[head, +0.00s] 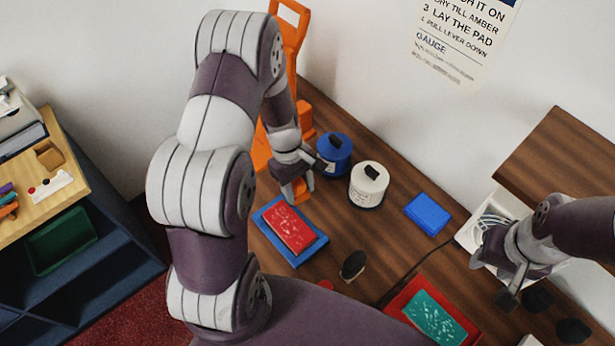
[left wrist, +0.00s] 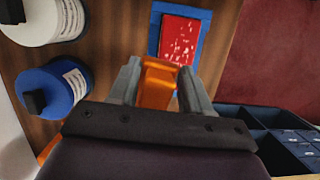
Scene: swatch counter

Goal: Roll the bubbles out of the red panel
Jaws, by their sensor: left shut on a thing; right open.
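The red panel (head: 289,229), marked with pale bubble-like spots, lies on a blue base (head: 310,254) on the wooden counter. It also shows in the left wrist view (left wrist: 178,38), beyond my fingertips. My left gripper (head: 294,188) is just behind the panel's far edge in the head view. In the left wrist view it is shut on an orange piece (left wrist: 157,84). Most of that piece is hidden in the head view, and I cannot tell whether it touches the panel. My right gripper (head: 491,282) is open at the right, away from the panel.
A blue pot (head: 333,154) and a white pot (head: 367,187) stand close to my left gripper. A blue block (head: 428,214), a dark round item (head: 353,265) and a teal panel (head: 435,314) on a red base (head: 407,297) lie to the right. An orange frame (head: 290,50) stands behind.

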